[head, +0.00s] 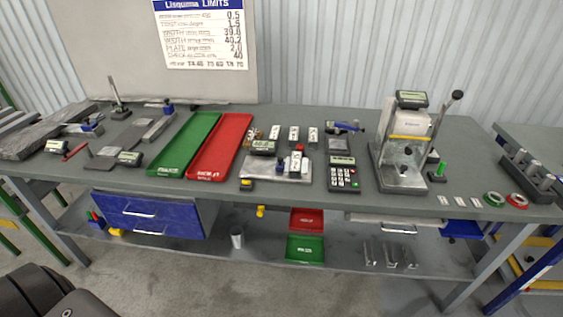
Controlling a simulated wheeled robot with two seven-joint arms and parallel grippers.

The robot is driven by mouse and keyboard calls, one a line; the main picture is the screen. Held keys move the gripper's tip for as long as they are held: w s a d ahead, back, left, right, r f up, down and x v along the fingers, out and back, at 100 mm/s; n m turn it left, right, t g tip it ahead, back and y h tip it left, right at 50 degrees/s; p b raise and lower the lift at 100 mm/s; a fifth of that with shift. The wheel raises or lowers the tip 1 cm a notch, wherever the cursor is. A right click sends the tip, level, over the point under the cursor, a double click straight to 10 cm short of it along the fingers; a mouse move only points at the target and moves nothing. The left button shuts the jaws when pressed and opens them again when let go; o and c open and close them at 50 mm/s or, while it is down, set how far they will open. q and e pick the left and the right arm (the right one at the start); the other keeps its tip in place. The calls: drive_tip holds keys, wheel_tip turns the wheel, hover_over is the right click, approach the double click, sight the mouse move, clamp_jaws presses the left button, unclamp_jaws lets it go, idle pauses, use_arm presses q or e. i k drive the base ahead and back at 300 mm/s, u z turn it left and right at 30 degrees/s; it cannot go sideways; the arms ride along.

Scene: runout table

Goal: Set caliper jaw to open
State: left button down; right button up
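I cannot pick out the caliper or its jaw for certain. Small devices with displays stand on the grey bench (300,203). One display unit (130,158) sits at the end of a flat grey piece at left, and another display unit (54,146) lies farther left beside a red-handled item (75,151). A third display unit (263,147) is on a metal plate (272,168) at the middle, by a small red and white part. Jaw positions are too small to tell. Neither of my grippers is in view.
A green tray (185,142) and a red tray (221,145) lie side by side. A calculator-like keypad (343,176) and a press stand (403,150) with a lever are to the right. Tape rolls (494,199) lie near the right front edge. Blue drawers (150,213) hang below.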

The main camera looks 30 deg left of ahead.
sight(280, 164)
drive_tip(key=k, duration=0.65)
drive_tip(key=z, duration=0.45)
drive_tip(key=i, duration=1.3)
drive_tip(key=u, duration=0.45)
